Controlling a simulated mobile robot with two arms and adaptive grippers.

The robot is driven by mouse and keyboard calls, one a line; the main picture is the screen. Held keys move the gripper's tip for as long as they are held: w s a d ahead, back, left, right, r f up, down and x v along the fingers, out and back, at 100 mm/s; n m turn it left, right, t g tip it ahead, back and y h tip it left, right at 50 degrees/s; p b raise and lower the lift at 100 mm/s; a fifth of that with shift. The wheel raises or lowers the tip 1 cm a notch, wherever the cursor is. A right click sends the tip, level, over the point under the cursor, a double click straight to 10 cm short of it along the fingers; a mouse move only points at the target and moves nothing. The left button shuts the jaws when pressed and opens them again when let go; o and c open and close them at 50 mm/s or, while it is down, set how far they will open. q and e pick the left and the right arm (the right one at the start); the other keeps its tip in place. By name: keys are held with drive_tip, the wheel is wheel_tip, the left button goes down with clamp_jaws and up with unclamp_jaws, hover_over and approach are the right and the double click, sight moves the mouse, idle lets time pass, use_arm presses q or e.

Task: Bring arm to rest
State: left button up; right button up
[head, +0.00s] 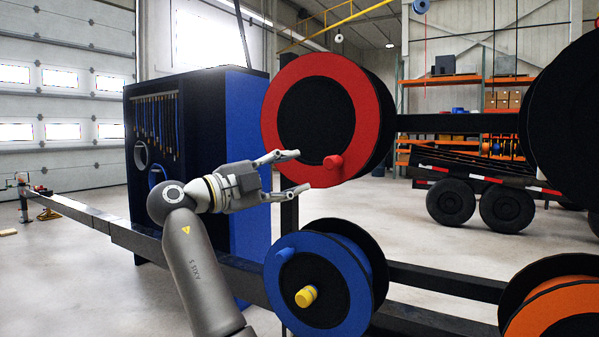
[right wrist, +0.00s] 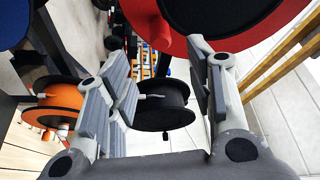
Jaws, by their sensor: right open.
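My right gripper (head: 296,173) is in the middle of the head view, its two fingers spread apart with nothing between them. It is in front of the lower left rim of a large red reel (head: 288,90), with a red knob (head: 333,162) just to the right of the fingertips. In the right wrist view the open fingers (right wrist: 165,85) show with the red reel (right wrist: 245,35) above them; I cannot tell whether they touch it. My left gripper is in neither view.
A blue reel (head: 345,290) with a yellow knob (head: 306,296) is below my gripper. An orange reel (head: 560,306) stands at the lower right. A dark blue cabinet (head: 245,130) stands behind my arm. A wheeled trailer (head: 480,180) is farther back; open floor lies at the left.

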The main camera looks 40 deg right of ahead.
idle(0.5)
